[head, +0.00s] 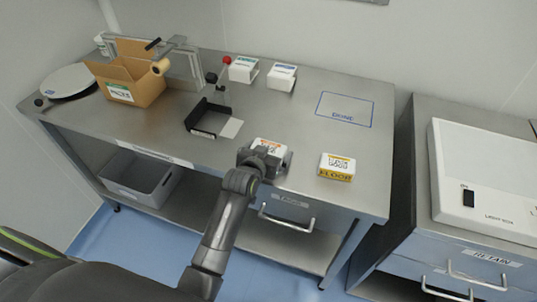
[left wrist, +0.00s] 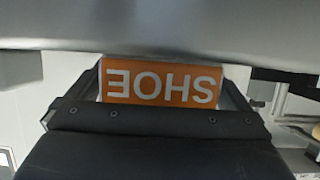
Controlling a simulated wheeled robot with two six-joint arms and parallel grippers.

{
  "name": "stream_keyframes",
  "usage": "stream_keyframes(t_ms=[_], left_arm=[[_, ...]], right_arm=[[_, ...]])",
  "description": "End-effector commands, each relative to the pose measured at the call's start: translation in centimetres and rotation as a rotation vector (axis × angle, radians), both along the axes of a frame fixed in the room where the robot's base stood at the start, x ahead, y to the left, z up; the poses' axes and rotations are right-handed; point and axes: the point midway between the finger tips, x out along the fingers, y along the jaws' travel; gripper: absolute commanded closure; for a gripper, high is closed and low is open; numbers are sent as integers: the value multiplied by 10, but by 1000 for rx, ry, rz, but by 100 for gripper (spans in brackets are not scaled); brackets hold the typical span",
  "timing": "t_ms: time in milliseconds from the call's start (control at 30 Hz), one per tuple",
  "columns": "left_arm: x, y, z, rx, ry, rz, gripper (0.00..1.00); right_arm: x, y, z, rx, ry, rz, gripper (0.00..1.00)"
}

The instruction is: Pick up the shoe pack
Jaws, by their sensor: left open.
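The shoe pack is a white box with an orange label (head: 270,145) near the front edge of the steel table. In the left wrist view its orange face (left wrist: 162,82) reads "SHOE" upside down and lies between the fingers. My left gripper (head: 265,157) is at the pack, open, with a finger on either side of it. The gripper hides part of the pack in the head view. Whether the fingers touch the pack I cannot tell. My right gripper is not in view.
A yellow-labelled "FLOOR" pack (head: 337,167) stands to the right. Two white packs, one green-labelled (head: 243,69) and one blue-labelled (head: 282,77), stand at the back. A black tray (head: 207,118), a cardboard box (head: 127,82) and a blue-outlined "DONE" area (head: 343,110) are also on the table.

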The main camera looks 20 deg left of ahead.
Motion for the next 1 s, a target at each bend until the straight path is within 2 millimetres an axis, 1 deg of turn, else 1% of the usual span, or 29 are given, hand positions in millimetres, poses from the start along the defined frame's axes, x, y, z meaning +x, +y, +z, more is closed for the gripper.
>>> stream_keyframes(t_ms=[133, 300, 400, 667, 767, 1000], left_arm=[[0, 0, 0, 0, 0, 0, 1], [0, 0, 0, 0, 0, 0, 24], [0, 0, 1, 0, -1, 0, 35], [0, 0, 4, 0, -2, 0, 35], [1, 0, 15, 0, -6, 0, 35], [1, 0, 62, -1, -8, -1, 35]], right_arm=[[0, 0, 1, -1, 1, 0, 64], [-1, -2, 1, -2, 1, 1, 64], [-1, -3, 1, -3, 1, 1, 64], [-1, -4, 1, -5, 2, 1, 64], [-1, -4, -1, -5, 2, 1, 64], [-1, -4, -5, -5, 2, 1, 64]])
